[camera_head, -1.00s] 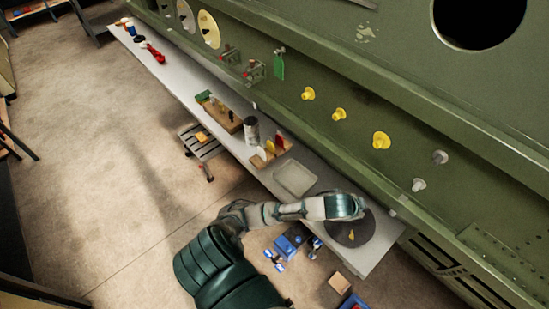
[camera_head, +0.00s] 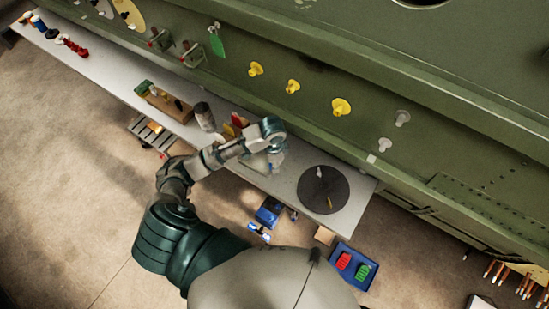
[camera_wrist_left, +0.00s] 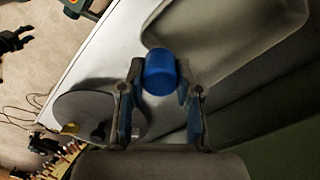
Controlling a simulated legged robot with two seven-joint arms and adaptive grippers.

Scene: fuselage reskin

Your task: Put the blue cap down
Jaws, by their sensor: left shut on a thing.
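The blue cap (camera_wrist_left: 160,72) is a short cylinder between the fingertips of my left gripper (camera_wrist_left: 160,84) in the left wrist view. The gripper is shut on it. In the head view my left gripper (camera_head: 275,158) is over the light table (camera_head: 290,176), and the cap is hard to make out there. A shallow grey tray (camera_wrist_left: 235,28) lies beyond the cap in the wrist view, the cap overlapping its near corner. A dark claw-like shape (camera_wrist_left: 15,40) at the wrist view's left edge may be my right gripper; its state is unclear.
A dark round disc (camera_head: 318,201) with small pieces on it lies at the table's right end. A dark can (camera_head: 204,116) and a wooden block stand left of my gripper. The green fuselage wall (camera_head: 400,90) runs along the table. A blue bin (camera_head: 340,283) is below.

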